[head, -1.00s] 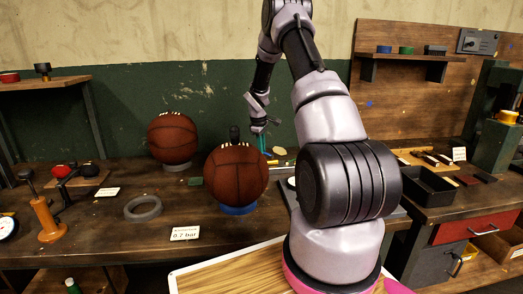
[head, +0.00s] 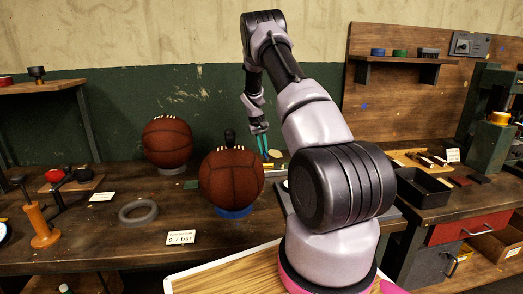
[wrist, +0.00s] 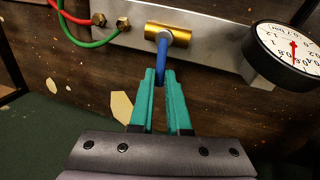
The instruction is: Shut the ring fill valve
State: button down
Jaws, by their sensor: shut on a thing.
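In the wrist view, a brass valve body (wrist: 168,34) sits on a grey metal plate, with a blue lever (wrist: 161,62) extending from it toward me. My gripper (wrist: 161,74) has its teal fingers shut on the outer end of the blue lever, one finger on each side. In the head view my gripper (head: 263,154) is low over the back of the bench, right of the front ball. I cannot make out the lever in that view.
A round gauge (wrist: 290,55) is right of the valve; red and green hoses (wrist: 88,38) are left of it. Two brown balls stand on the bench, the front one (head: 231,178) close to my gripper. A grey ring (head: 138,212) and black tray (head: 424,187) lie farther off.

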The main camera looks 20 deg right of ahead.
jog(key=shift+d+m, duration=0.2)
jog(key=shift+m, duration=0.3)
jog(key=c, duration=0.9)
grip_release()
jog(key=r, duration=0.3)
jog(key=a+r, duration=0.1)
jog(key=r, duration=0.3)
jog(key=a+r, duration=0.1)
jog(key=r, duration=0.2)
jog(key=shift+w+r, duration=0.3)
